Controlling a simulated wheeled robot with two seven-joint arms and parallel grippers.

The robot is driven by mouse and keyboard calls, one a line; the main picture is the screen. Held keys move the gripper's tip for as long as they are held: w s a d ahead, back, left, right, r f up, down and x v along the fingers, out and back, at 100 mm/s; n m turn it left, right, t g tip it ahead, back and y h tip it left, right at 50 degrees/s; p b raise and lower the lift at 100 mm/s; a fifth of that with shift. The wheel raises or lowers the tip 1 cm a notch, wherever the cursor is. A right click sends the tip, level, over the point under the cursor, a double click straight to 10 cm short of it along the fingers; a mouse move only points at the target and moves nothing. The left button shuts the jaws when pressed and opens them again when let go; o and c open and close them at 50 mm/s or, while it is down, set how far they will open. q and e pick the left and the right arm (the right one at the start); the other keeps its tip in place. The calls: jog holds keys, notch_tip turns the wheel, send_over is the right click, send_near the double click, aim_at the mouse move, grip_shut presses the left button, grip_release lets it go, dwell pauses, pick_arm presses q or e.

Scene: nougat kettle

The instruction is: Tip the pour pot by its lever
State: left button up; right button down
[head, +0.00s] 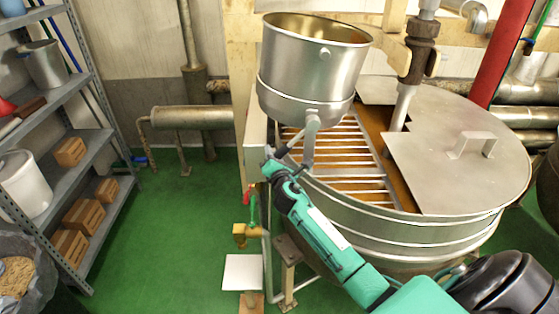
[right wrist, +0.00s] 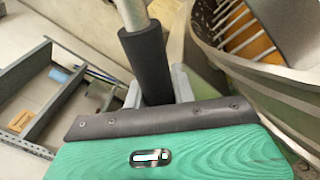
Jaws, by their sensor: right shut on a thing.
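The pour pot (head: 305,85) is a round steel pot with an open top, mounted above the left rim of the kettle. It looks roughly upright, and I cannot tell whether it is slightly tilted. Its lever (head: 296,138) is a metal rod from the pot's lower side, reaching down and to the left. In the right wrist view the lever ends in a black grip (right wrist: 145,60). My right gripper (head: 271,163) is shut on this grip; the fingertips are partly hidden behind the grip and the wrist. My left gripper is in neither view.
The large kettle (head: 400,224) stands below and right, with slats (head: 345,160) and a steel lid (head: 440,140) on top. A red pipe (head: 499,50) and a stirrer shaft (head: 404,100) rise over it. A loaded shelf (head: 72,140) stands left. Green floor between is clear.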

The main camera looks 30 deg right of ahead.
jog(key=w+a+r+m+h+b, duration=0.1)
jog(key=a+r+m+h+b, duration=0.1)
jog(key=r+m, duration=0.6)
jog(key=w+a+r+m+h+b, duration=0.2)
jog(key=r+m+b, duration=0.1)
jog(key=r+m, duration=0.55)
jog(key=s+d+r+m+h, duration=0.1)
jog(key=s+d+r+m, duration=0.2)
jog(key=r, duration=0.6)
jog(key=shift+d+m+g+h, duration=0.3)
jog(key=shift+d+m+h, duration=0.1)
jog(key=shift+m, duration=0.85)
jog(key=c, duration=1.2)
grip_release()
jog(key=shift+d, duration=0.1)
jog(key=shift+o, duration=0.2)
